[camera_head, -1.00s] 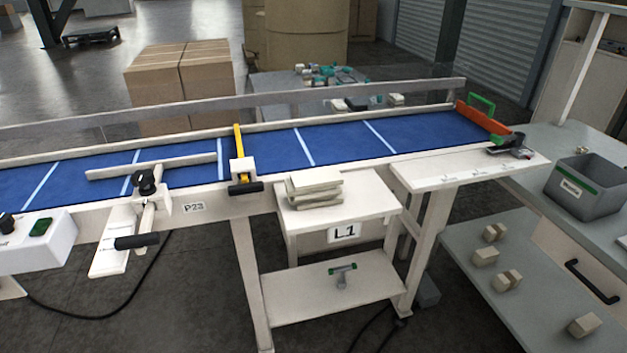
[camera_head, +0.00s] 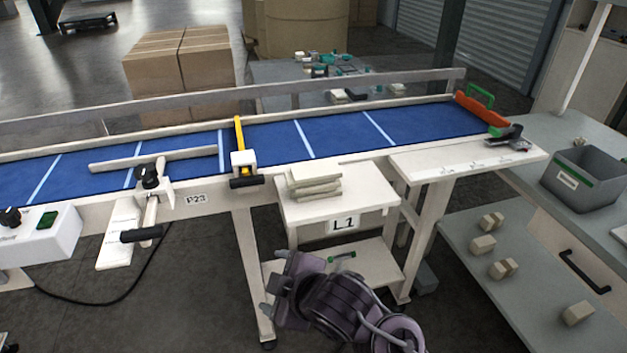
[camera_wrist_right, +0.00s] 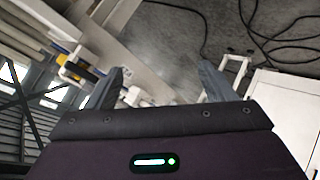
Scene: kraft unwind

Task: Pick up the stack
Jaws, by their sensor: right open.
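The stack (camera_head: 314,186) is several flat, pale pieces lying loosely on one another, edges not aligned. It sits on the left part of the small white table marked L1 (camera_head: 365,205), beside the conveyor. My right gripper (camera_head: 270,283) is in front of the table, below its top and apart from the stack, pointing left. It is open, with nothing between its fingers. The right wrist view also shows its two spread fingers (camera_wrist_right: 160,82), with floor and white frame parts beyond. I cannot make out the stack in that view. My left gripper is not in view.
The blue conveyor (camera_head: 262,142) runs behind the table, with a yellow-handled stop (camera_head: 240,150) across its front edge. A lower shelf (camera_head: 375,268) holds a green-handled item, partly hidden by my arm. A grey bin (camera_head: 583,178) stands on the right bench.

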